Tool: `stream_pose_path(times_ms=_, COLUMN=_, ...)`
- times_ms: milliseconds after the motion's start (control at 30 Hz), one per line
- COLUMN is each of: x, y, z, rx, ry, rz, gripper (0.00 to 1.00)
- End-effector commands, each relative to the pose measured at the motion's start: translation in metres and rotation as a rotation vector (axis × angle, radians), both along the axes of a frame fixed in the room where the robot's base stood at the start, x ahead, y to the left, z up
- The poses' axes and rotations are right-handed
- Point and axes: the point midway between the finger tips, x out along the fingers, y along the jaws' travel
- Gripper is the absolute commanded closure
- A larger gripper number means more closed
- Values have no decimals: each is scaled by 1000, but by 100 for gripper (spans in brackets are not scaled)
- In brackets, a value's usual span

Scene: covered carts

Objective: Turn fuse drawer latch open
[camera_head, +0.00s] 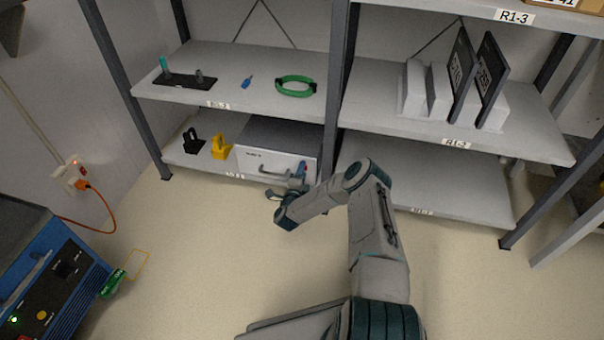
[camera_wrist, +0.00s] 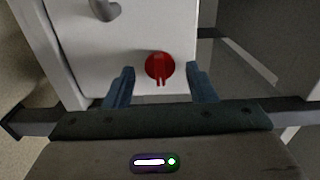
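The fuse drawer (camera_head: 250,160) is a grey box with a white front on the lower left shelf. Its front also fills the upper part of the wrist view (camera_wrist: 125,45). The latch is a round red knob (camera_wrist: 160,66) with a raised grip whose end points down in the wrist view; only a bit of red shows in the head view. A grey handle (camera_wrist: 105,9) sits to its upper left. My gripper (camera_wrist: 160,74) is open, its two blue-grey fingers to the left and right of the knob, with a gap on each side.
A black item (camera_head: 193,143) and a yellow item (camera_head: 221,147) stand left of the drawer. The shelf above holds a green ring (camera_head: 296,86). A dark shelf post (camera_head: 338,80) rises just right of the drawer. The floor in front is clear.

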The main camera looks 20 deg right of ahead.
Motion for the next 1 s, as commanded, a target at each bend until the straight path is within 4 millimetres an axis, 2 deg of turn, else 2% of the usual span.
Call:
stream_pose_path(times_ms=167, x=-3, y=2, z=1, rx=0, ry=0, rz=0, gripper=49)
stream_pose_path(times_ms=267, x=-12, y=8, z=1, rx=1, ry=3, rz=2, gripper=49)
stream_pose_path(times_ms=700, x=-94, y=55, z=3, rx=2, ry=3, rz=3, gripper=49)
stream_pose_path(times_ms=800, x=-107, y=62, z=1, rx=2, ry=3, rz=2, gripper=49)
stream_pose_path(times_ms=1000, x=-119, y=69, z=0, rx=1, ry=1, rz=1, gripper=49)
